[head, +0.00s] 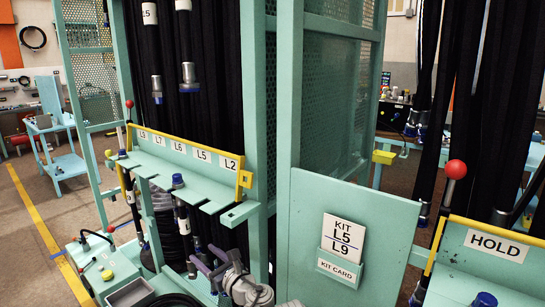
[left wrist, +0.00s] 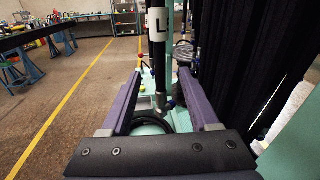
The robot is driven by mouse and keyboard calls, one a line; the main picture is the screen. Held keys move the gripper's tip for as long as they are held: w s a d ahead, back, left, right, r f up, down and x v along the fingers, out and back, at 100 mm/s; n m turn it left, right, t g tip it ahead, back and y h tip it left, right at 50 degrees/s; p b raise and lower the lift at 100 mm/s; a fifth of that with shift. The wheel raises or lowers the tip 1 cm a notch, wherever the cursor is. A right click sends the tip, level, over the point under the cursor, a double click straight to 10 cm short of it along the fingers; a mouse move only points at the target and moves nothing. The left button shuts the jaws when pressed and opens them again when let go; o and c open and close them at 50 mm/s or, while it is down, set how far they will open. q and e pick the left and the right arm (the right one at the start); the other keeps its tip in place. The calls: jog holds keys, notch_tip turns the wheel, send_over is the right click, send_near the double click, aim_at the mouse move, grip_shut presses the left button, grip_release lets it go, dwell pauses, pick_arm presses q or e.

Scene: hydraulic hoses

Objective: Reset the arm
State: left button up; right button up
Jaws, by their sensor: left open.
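My left gripper (head: 205,273) shows low in the middle of the head view, in front of the teal rack below the labelled shelf. Its purple fingers are apart, and in the left wrist view the open jaws (left wrist: 159,75) appear empty. A dark hose with a white label starting with L (left wrist: 157,22) hangs beyond the jaws there, its metal end (left wrist: 160,100) seen between the fingers. I cannot tell how far in front of them it is. My right gripper is not in view.
The slotted shelf (head: 160,170) carries labels L9 to L2, and a blue-capped fitting (head: 178,182) sits in it. Hoses with metal ends (head: 188,75) hang above. A kit card (head: 343,237) reads L5, L9. A HOLD shelf (head: 495,245) stands right. Open floor (left wrist: 60,95) lies left.

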pick_arm(q)
jog(key=s+a+f+n+g+h, duration=0.3)
jog(key=s+f+n+g, duration=0.1)
jog(key=f+n, duration=0.5)
jog(key=s+a+f+n+g+h, duration=0.25)
jog(key=s+f+n+g, duration=0.2)
jog(key=f+n, duration=0.35)
jog(key=s+d+f+n+g+h, duration=0.3)
jog(key=s+d+f+n+h, duration=0.15)
jog(key=d+n+h, duration=0.35)
jog(key=s+d+r+m+g+y+p, duration=0.1)
jog(key=s+d+r+m+y+p, duration=0.1)
jog(key=s+d+r+p, duration=0.4)
jog(key=d+r, duration=0.1)
jog(key=d, duration=0.2)
jog(key=shift+s+d+m+p, duration=0.25)
jog(key=shift+s+m+p, duration=0.05)
jog(key=shift+s+p, duration=0.1)
